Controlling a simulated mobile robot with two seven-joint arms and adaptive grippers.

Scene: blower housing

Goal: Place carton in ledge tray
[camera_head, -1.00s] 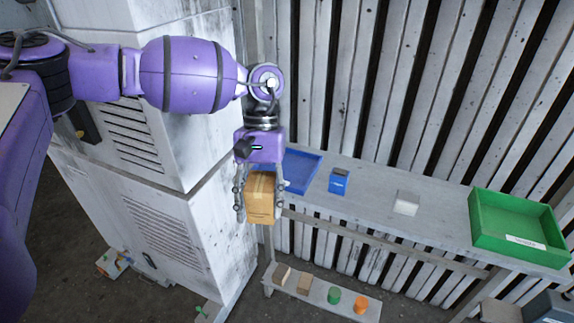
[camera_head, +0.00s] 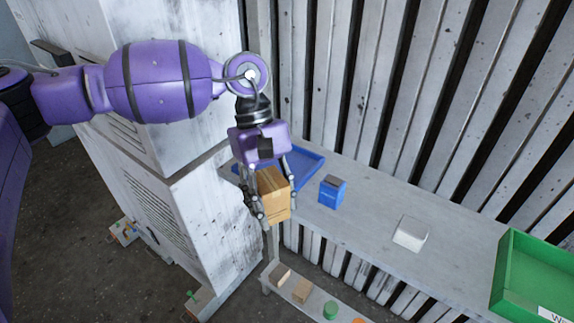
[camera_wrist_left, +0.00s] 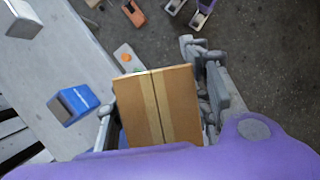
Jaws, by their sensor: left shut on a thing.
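The carton (camera_head: 273,194) is a brown box with a tape strip. My left gripper (camera_head: 270,208) is shut on it, one finger on each side, and holds it upright. In the left wrist view the carton (camera_wrist_left: 158,106) fills the space between the fingers. Two trays stand on the grey ledge (camera_head: 365,232): a blue tray (camera_head: 312,160) at its left end, partly hidden behind my gripper and the carton, and a green tray (camera_head: 515,285) with a white label at the right. The carton appears in front of the blue tray; its height above the ledge is unclear. My right gripper is not in view.
A blue box (camera_head: 332,192) and a white block (camera_head: 410,234) stand on the ledge between the trays. A low shelf (camera_head: 312,309) below holds small blocks and a green cylinder (camera_head: 330,310). A tall white cabinet (camera_head: 190,215) stands close on the left.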

